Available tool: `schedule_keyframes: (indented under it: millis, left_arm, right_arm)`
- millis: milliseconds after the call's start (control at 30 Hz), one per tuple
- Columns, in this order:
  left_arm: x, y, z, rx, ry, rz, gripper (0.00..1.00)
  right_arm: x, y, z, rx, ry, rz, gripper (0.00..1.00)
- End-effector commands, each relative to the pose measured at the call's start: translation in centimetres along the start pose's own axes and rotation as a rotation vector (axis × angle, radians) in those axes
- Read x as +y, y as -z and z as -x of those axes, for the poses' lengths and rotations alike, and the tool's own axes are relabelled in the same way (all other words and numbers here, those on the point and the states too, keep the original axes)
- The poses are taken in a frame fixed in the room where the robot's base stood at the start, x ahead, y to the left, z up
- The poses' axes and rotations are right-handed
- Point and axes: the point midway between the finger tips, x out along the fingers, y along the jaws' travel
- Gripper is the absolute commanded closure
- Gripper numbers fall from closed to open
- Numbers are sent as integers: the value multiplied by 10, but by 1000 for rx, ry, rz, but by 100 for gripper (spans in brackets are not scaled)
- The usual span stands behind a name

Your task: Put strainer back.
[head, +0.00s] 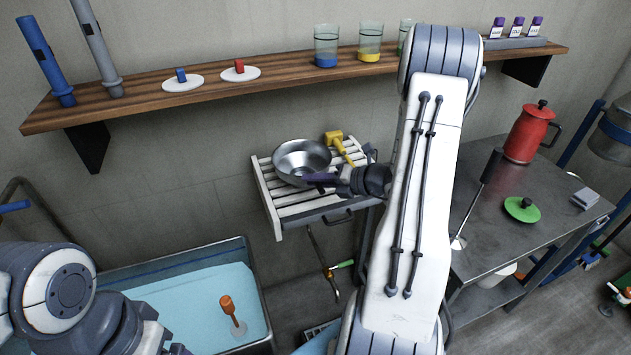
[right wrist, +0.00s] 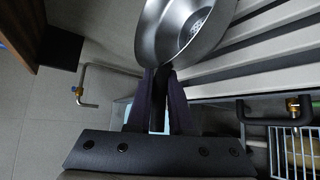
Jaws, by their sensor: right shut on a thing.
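A yellow tool (head: 338,141) lies on the rack behind the bowl. A wooden shelf (head: 215,100) with beakers runs above. A water-filled tank (head: 190,295) stands at the lower left. A metal table (head: 545,185) with a red pot (head: 528,134) stands at right.

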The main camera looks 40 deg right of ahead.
Motion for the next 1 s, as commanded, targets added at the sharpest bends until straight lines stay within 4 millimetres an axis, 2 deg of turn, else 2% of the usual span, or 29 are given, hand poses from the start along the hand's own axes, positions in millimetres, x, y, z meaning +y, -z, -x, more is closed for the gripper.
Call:
schedule_keyframes:
  millis: [433,467,500,533,867,1000]
  left_arm:
    - [0,0,-2,0,0,0,10]
    - [0,0,-2,0,0,0,10]
    - [0,0,-1,0,0,0,10]
    - [0,0,-1,0,0,0,10]
    - [0,0,0,0,0,0,10]
    - [0,0,-1,0,0,0,10]
  right_arm:
    - [-8,3,-3,-3,-2,2,100]
    - [-7,2,-2,-2,-1,1,69]
    - [-7,2,-2,-2,0,1,54]
    - [-7,2,-2,-2,0,1,51]
    - [-4,1,-1,-2,-1,1,51]
    - [-5,0,12,-6,0,-1,51]
